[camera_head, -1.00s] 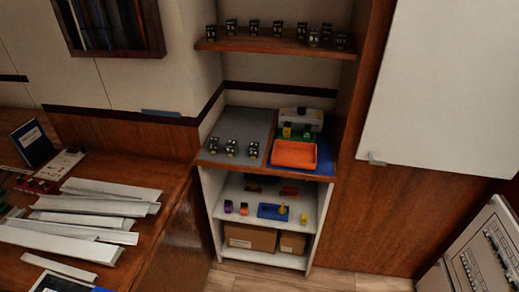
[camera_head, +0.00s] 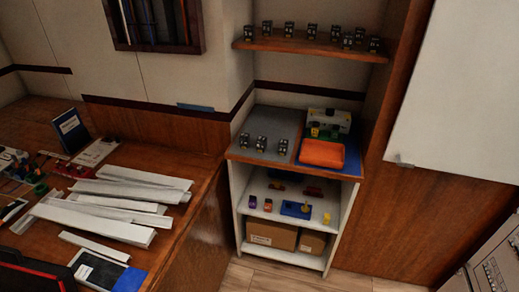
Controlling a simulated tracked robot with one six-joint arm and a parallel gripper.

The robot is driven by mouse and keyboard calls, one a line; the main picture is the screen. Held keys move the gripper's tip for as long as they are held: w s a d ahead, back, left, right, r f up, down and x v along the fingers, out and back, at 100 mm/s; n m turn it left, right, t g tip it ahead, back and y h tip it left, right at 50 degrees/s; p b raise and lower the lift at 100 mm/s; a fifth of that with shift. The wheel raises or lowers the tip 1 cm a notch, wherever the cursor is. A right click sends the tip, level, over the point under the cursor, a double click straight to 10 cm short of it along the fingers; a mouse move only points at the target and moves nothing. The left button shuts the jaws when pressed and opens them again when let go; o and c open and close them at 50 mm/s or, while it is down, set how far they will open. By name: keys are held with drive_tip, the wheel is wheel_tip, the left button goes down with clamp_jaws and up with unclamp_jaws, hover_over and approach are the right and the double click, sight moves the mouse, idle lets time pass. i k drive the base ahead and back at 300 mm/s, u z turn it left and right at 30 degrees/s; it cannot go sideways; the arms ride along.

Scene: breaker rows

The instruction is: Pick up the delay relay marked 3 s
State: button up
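Several small dark relays stand in a row on the upper wooden shelf (camera_head: 300,46), among them a relay at the left end (camera_head: 249,33) and one at the right end (camera_head: 374,44). Three more relays stand on the grey mat of the cabinet top: a left one (camera_head: 244,140), a middle one (camera_head: 261,143) and a right one (camera_head: 283,145). Their markings are too small to read, so I cannot tell which is marked 3 s. My gripper is not in view.
An orange tray (camera_head: 322,154) lies on the cabinet's blue right side, with a grey device (camera_head: 329,117) behind it. Small coloured parts and a blue tray (camera_head: 296,210) sit on the white shelf below. A wooden bench (camera_head: 190,172) with white trunking lengths (camera_head: 100,220) fills the left. Floor (camera_head: 236,280) shows before the cabinet.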

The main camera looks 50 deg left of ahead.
sight(283, 145)
drive_tip(key=u, duration=1.5)
drive_tip(key=k, duration=1)
drive_tip(key=u, duration=0.35)
drive_tip(key=i, duration=1)
drive_tip(key=z, duration=0.05)
